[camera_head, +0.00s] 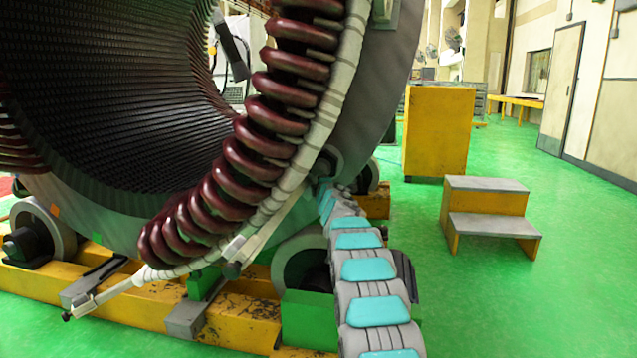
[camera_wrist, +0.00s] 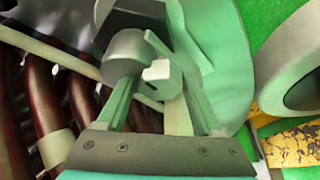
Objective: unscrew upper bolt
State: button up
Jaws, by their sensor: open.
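In the wrist view, my gripper (camera_wrist: 155,74) has its two fingers apart, with a small pale block (camera_wrist: 158,72) showing between them. A grey rounded bolt-like piece (camera_wrist: 125,46) is at the left fingertip, in front of a dark angular block (camera_wrist: 136,18). I cannot tell whether the finger touches it, or which piece is the upper bolt. In the head view, my teal and grey arm reaches up to the stator's lower right edge. The gripper is too small and hidden there to make out.
The large stator (camera_head: 352,110) with dark red coils (camera_head: 245,160) and a white wrapped ring (camera_head: 325,120) fills the left. It rests on a yellow base (camera_head: 140,305) with rollers (camera_head: 45,230). A yellow cabinet (camera_head: 438,135) and steps (camera_head: 485,205) stand right.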

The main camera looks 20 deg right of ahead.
jog(key=shift+s+a+f+b, duration=0.1)
jog(key=shift+s+f+b, duration=0.2)
jog(key=shift+b, duration=0.4)
jog(key=b+v, duration=0.7)
jog(key=shift+r, duration=0.25)
jog(key=shift+s, duration=0.1)
